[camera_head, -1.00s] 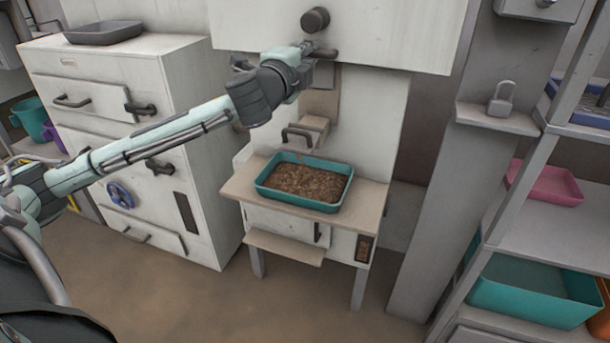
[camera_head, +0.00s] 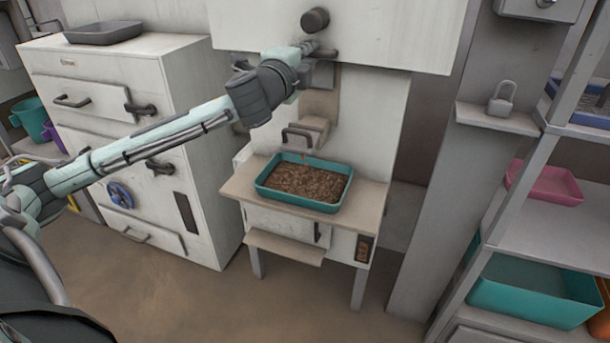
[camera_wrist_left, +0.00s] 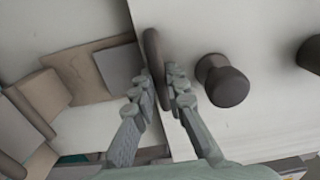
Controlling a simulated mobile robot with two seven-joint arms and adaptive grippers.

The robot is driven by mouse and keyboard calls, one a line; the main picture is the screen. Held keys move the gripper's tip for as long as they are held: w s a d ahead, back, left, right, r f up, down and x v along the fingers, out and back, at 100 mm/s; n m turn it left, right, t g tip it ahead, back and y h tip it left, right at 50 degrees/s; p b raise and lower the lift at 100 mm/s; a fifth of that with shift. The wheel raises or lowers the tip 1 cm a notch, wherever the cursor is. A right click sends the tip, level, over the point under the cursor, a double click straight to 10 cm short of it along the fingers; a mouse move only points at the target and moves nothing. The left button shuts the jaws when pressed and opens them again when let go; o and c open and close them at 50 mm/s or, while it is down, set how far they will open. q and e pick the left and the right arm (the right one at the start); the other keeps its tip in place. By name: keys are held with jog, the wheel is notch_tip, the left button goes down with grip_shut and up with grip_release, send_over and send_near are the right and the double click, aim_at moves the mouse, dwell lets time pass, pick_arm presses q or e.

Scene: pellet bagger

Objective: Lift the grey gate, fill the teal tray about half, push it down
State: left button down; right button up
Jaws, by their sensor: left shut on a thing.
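My left gripper (camera_head: 318,50) is shut on the dark bar handle (camera_wrist_left: 152,55) of the grey gate. The grey gate (camera_head: 322,74) is a small plate in front of the chute, just under the machine's upper housing; it also shows in the left wrist view (camera_wrist_left: 120,68). The teal tray (camera_head: 300,205) stands on the small stand below the spout and holds a layer of brown pellets (camera_head: 306,182). The pellets cover its floor, with the rim showing above them. A few brown specks show just under the spout. My right gripper is out of view.
A spout box with a dark handle (camera_head: 298,134) overhangs the tray's back edge. A dark round knob (camera_head: 315,19) sits above my gripper. A white cabinet (camera_head: 120,130) stands left. A grey post (camera_head: 440,170) and shelves with a pink tray (camera_head: 545,184) and teal bin (camera_head: 530,300) stand right.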

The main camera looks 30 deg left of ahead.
pick_arm(q)
notch_tip(320, 180, down, 5)
jog(key=b, duration=0.4)
jog(key=shift+f, duration=0.2)
jog(key=c, duration=1.8)
grip_release()
jog(key=shift+r+p, duration=0.4)
jog(key=o, duration=0.4)
jog(key=shift+o, duration=0.2)
jog(key=shift+s, duration=0.1)
jog(key=shift+b+v, duration=0.95)
jog(key=shift+v, duration=2.5)
jog(key=shift+d, duration=0.1)
